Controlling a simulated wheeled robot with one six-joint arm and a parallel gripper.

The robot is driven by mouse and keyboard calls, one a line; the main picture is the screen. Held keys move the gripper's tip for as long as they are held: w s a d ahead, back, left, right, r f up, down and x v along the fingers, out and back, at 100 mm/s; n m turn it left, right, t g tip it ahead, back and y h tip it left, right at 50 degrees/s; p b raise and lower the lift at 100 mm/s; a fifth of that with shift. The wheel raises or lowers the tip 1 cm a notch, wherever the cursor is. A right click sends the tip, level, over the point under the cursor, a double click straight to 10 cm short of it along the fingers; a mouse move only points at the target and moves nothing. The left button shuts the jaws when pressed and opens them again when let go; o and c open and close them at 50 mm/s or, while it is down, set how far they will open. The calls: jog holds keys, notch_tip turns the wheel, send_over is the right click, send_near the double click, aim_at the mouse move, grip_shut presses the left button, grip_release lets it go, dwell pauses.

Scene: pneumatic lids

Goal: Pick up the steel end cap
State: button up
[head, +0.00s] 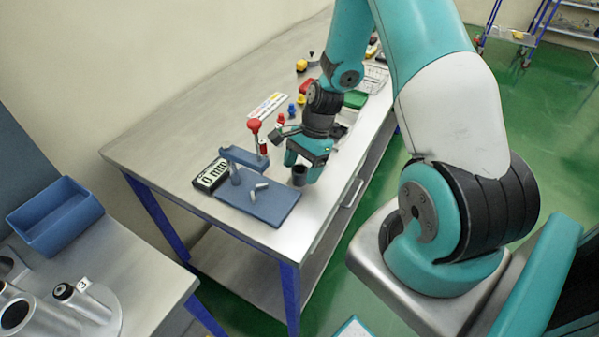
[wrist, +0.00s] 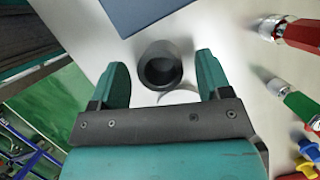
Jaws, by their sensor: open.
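A dark grey, hollow round cup, which looks like the steel end cap (wrist: 160,66), stands on the metal bench top with its open end facing my wrist camera. It also shows in the head view as a dark cylinder (head: 299,176) just right of the blue fixture plate. My gripper (wrist: 162,76) is open and empty. Its two teal fingers lie left and right of the cap, with gaps on both sides. In the head view my gripper (head: 303,164) is low over the bench, right above the cap. The fingers partly hide its upper part there.
The blue fixture plate (head: 272,207) carries a post and small silver pins. Red (wrist: 303,35) and green fittings (wrist: 301,104) lie to the right in the wrist view. The bench's front edge is close by. A blue bin (head: 55,216) sits at left.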

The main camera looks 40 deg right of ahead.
jog(key=shift+x, duration=0.8)
jog(key=c, duration=1.2)
jog(key=shift+o, duration=0.2)
jog(key=shift+r, duration=0.1)
